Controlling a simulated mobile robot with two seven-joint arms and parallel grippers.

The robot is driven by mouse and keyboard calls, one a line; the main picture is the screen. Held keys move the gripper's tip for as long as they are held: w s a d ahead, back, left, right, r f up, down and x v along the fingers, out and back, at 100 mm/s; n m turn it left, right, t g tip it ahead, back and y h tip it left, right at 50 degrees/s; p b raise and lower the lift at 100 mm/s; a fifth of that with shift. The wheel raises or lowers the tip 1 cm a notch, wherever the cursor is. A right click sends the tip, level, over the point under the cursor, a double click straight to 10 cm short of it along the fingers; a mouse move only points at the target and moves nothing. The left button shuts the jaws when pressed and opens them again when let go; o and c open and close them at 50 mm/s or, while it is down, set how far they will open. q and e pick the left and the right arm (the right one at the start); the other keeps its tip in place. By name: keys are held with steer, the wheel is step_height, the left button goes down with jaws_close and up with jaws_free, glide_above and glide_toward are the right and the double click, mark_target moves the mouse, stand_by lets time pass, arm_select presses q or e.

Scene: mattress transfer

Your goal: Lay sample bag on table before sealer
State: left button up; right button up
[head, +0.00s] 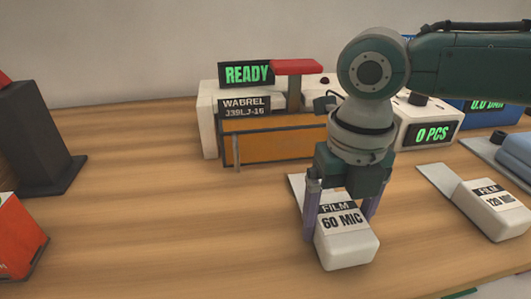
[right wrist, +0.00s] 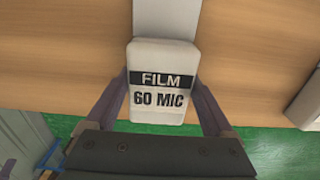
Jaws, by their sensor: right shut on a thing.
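The sample bag (head: 347,249) is a white padded block labelled "FILM 60 MIC", with a flat pale strip at its far end. My right gripper (head: 341,225) is shut on it from above, one finger on each side. In the right wrist view the bag (right wrist: 163,62) sits between the fingers, label upward, its strip pointing away. I cannot tell whether the bag touches the table. The sealer (head: 262,145), with an orange front panel, red handle and "READY" display, stands behind the bag, partly hidden by my right arm. My left gripper is not in view.
Another bag (head: 492,212) labelled "FILM 120 MIC" lies at the right. A counter (head: 428,130) reading "0 PCS" stands beside the sealer. A dark stand (head: 35,140) and an orange box (head: 17,240) are at the left. The wooden table (head: 150,220) is clear at left centre.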

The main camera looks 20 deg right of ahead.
steer(key=shift+f, duration=0.4)
steer(key=o, duration=1.2)
